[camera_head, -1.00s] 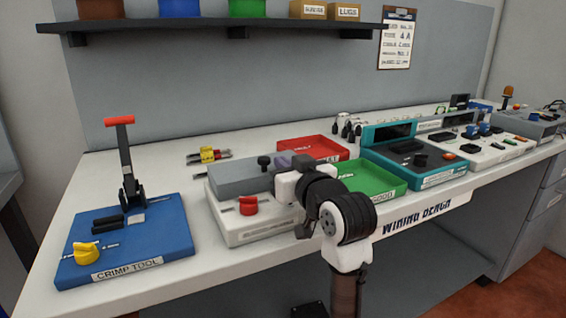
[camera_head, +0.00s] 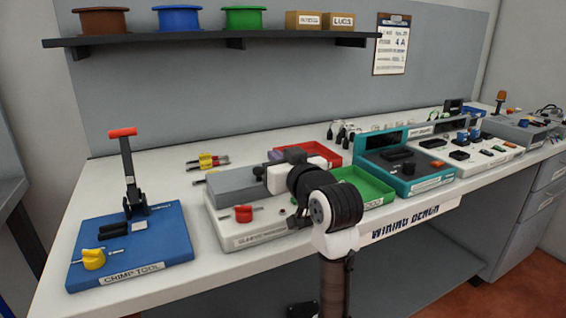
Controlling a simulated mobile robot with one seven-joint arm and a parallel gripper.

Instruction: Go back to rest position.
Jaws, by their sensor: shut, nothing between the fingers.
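My arm (camera_head: 335,207) rises at the front edge of the bench, folded, with black and white links. My gripper (camera_head: 297,221) is a small dark shape by the front right corner of the grey-and-white device (camera_head: 240,232). It is shut with nothing held. Its fingers are small and partly hidden by my wrist, so I cannot tell whether it touches the device.
The white bench (camera_head: 75,210) holds a blue crimp tool (camera_head: 165,250) at left, a red tray (camera_head: 320,150), a green tray (camera_head: 376,190) and a teal device (camera_head: 420,176) behind or beside my arm. A shelf (camera_head: 240,41) hangs above. The bench's left rear is clear.

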